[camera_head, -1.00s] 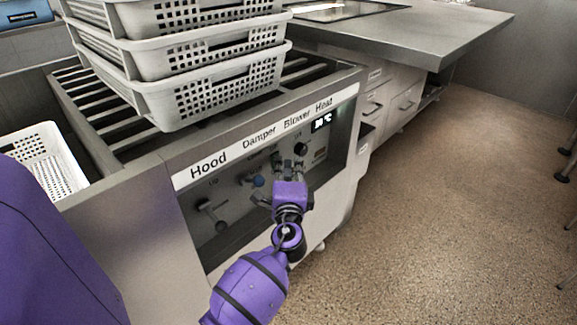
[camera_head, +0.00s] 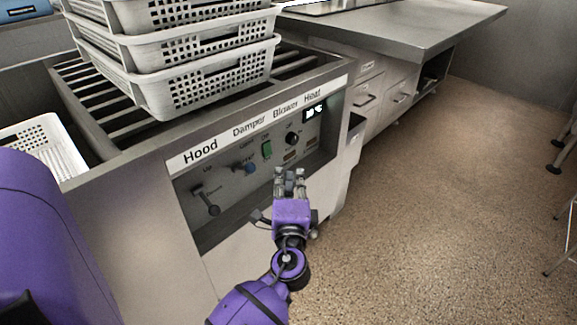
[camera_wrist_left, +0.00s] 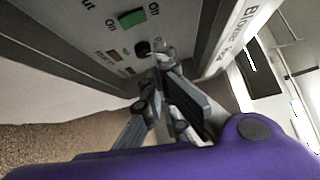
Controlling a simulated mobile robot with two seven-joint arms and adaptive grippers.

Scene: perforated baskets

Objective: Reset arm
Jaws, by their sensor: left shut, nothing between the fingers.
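My left gripper (camera_head: 290,176) is shut and empty, with its purple arm coming up from the bottom of the head view. It is in front of the lower edge of the control panel (camera_head: 222,205), apart from the knobs as far as I can tell. It also shows in the left wrist view (camera_wrist_left: 162,62), below a black knob (camera_wrist_left: 142,48) and a green switch (camera_wrist_left: 132,18). In the head view, the green switch (camera_head: 267,150), the black knob (camera_head: 291,138) and a blue knob (camera_head: 250,167) are uncovered. My right gripper is not in view.
Stacked perforated white baskets (camera_head: 200,85) stand on the slatted top (camera_head: 95,95) of the unit. Another white basket (camera_head: 42,140) is at the left. A steel counter (camera_head: 420,30) with drawers extends behind.

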